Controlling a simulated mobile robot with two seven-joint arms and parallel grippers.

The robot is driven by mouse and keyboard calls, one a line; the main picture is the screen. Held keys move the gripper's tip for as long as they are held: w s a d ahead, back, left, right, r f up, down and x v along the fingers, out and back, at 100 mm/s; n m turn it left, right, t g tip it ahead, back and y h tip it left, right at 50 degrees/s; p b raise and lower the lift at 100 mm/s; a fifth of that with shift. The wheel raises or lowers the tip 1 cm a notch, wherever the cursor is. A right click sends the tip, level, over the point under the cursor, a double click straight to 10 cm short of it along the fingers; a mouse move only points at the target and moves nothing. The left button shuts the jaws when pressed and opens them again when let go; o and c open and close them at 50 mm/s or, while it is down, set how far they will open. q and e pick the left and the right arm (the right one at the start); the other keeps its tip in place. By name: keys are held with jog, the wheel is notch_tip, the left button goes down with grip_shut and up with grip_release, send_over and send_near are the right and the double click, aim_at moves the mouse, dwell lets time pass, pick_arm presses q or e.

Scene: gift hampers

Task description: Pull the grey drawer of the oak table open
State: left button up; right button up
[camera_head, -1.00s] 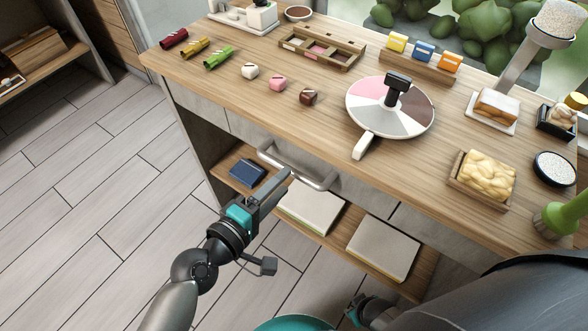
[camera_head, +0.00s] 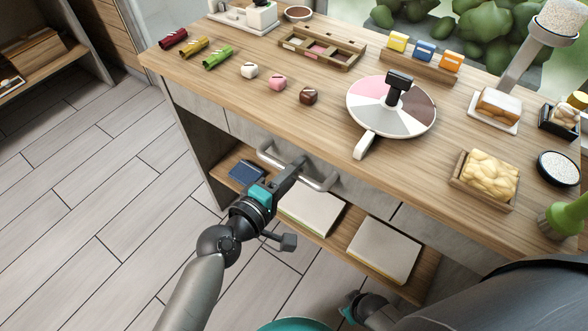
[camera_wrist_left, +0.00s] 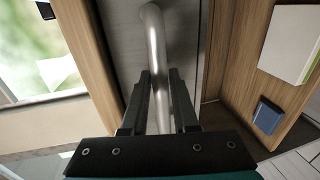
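The oak table (camera_head: 180,78) has a grey drawer (camera_head: 360,195) under its top, with its front flush with the neighbouring panels. A curved metal bar handle (camera_head: 265,154) sits on the drawer front. My left gripper (camera_head: 296,166) is at the middle of this handle. In the left wrist view the handle (camera_wrist_left: 155,45) runs between the fingers of my open left gripper (camera_wrist_left: 158,92), with a visible gap at each side. My right gripper (camera_head: 350,308) is low in the head view, partly hidden by my arm, and its fingers cannot be made out.
Below the drawer, a shelf (camera_head: 330,238) holds a dark blue box (camera_head: 246,172) and two pale boards or books (camera_head: 383,250). A round colour-segmented turntable (camera_head: 415,122) stands on the tabletop, its white handle overhanging near the front edge. The floor in front is clear.

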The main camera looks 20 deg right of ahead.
pick_arm(q)
grip_shut()
dwell(1.0)
